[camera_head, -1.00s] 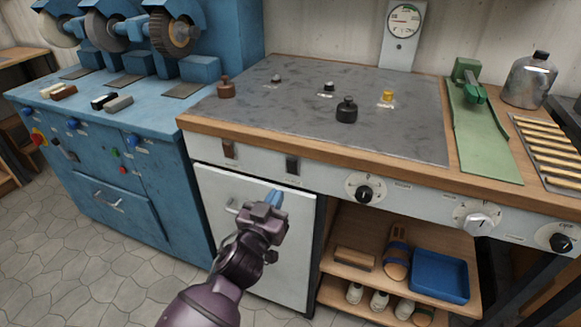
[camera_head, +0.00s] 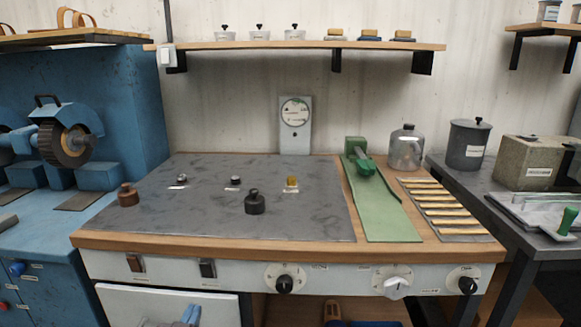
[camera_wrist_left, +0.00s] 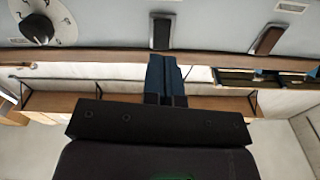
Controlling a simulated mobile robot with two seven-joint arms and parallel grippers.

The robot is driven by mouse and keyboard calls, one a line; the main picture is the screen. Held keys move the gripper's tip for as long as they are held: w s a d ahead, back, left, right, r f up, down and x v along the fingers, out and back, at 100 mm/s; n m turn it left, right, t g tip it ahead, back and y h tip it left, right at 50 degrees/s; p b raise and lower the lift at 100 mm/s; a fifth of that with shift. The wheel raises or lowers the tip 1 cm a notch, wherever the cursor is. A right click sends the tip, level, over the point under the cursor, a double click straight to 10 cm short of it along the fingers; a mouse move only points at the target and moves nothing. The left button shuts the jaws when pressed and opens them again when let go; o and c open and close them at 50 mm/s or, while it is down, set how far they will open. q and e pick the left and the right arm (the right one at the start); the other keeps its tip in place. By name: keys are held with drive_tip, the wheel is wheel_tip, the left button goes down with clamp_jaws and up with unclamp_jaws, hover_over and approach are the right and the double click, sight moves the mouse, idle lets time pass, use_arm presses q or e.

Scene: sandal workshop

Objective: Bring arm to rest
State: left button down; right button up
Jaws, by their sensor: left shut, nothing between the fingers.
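My left gripper (camera_head: 190,314) shows only as its blue fingertips at the bottom edge of the head view, in front of the white cabinet door (camera_head: 150,303) under the workbench. In the left wrist view its fingers (camera_wrist_left: 166,80) are closed together with nothing between them. They point toward the white front panel (camera_wrist_left: 120,25) with its knob and switches. The rest of the left arm is below the head view. My right gripper is in neither view.
The grey bench top (camera_head: 240,215) carries a brown weight (camera_head: 128,195), a black weight (camera_head: 255,203) and small pieces. A shelf (camera_head: 300,45) hangs above; a blue grinder (camera_head: 65,140) stands left.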

use_arm(q)
drive_tip(key=s+a+f+g+p, duration=0.2)
drive_tip(key=s+p, duration=0.1)
drive_tip(key=s, duration=0.8)
drive_tip(key=s+a+f+g+p, duration=0.3)
drive_tip(key=s+p, duration=0.1)
drive_tip(key=s, duration=0.7)
drive_tip(key=s+a+f+n+g+p, duration=0.1)
drive_tip(key=s+a+f+g+p, duration=0.1)
drive_tip(key=s, duration=1)
drive_tip(key=shift+a+f+y+p, duration=0.15)
drive_tip(key=shift+f+y+p, duration=0.15)
drive_tip(key=shift+f+p, duration=0.4)
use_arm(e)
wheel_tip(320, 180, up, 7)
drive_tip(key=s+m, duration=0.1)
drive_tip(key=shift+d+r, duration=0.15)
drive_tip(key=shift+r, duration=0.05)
use_arm(q)
drive_tip(key=shift+w+r, duration=0.1)
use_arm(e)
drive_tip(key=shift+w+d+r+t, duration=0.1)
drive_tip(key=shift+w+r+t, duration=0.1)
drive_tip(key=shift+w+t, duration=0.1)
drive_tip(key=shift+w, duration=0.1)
